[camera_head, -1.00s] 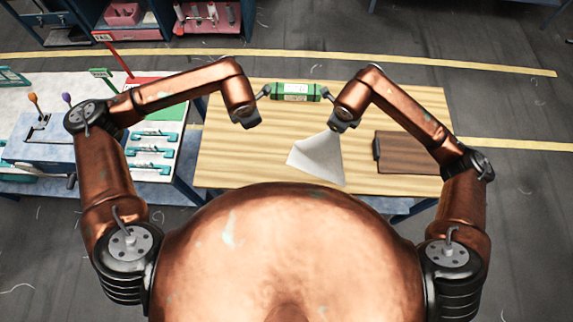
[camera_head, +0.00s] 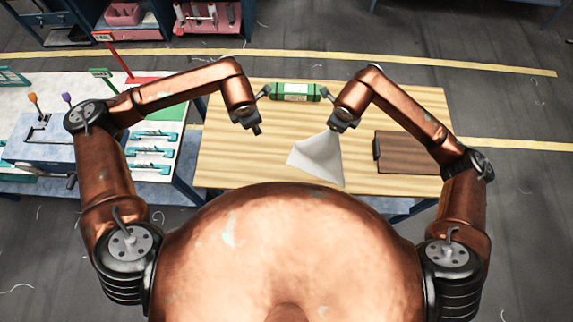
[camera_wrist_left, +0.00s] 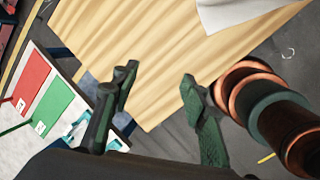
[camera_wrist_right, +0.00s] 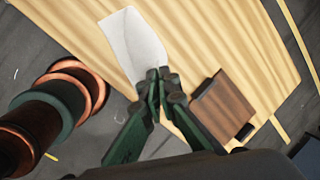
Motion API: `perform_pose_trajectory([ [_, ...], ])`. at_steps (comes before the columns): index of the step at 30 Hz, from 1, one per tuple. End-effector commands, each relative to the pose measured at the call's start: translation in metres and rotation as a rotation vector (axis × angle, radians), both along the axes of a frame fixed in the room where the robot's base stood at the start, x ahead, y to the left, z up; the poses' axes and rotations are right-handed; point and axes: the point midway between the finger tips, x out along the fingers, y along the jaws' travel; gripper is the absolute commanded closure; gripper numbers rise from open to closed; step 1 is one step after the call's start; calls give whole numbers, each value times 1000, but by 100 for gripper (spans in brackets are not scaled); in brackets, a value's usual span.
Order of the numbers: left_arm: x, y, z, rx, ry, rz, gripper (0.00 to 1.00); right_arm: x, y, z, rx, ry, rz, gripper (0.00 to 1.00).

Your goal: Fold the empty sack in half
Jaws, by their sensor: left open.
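The white sack (camera_head: 317,158) is on the wooden table near its front edge. Its upper part narrows to a tip at my right gripper (camera_head: 343,126). In the right wrist view the fingers (camera_wrist_right: 160,82) are together with the sack (camera_wrist_right: 136,42) running out from between them, so they appear shut on it. My left gripper (camera_head: 256,129) is empty, left of the sack and apart from it. In the left wrist view its fingers (camera_wrist_left: 157,82) are spread wide over the table's edge, and part of the sack (camera_wrist_left: 235,12) shows at the top.
A green cylinder-like object with a pale label (camera_head: 296,91) lies at the table's back. A brown board (camera_head: 408,153) lies at the right. A side bench (camera_head: 90,90) with coloured panels and teal tools stands left. The wooden table (camera_head: 225,165) is bare at front left.

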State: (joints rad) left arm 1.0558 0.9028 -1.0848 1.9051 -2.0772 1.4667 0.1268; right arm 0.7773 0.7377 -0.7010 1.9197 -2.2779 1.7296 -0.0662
Motion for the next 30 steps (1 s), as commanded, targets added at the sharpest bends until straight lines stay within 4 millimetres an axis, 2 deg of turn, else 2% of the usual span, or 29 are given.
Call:
perform_pose_trajectory([
  [4,0,0,0,0,0,0,58,0,0,0,0,0,0,100],
  [16,0,0,0,0,0,0,30,0,0,0,0,0,0,100],
  [25,0,0,2,0,2,0,30,0,0,0,0,0,0,100],
  [30,-1,0,15,0,34,3,30,0,0,-1,0,0,0,100],
])
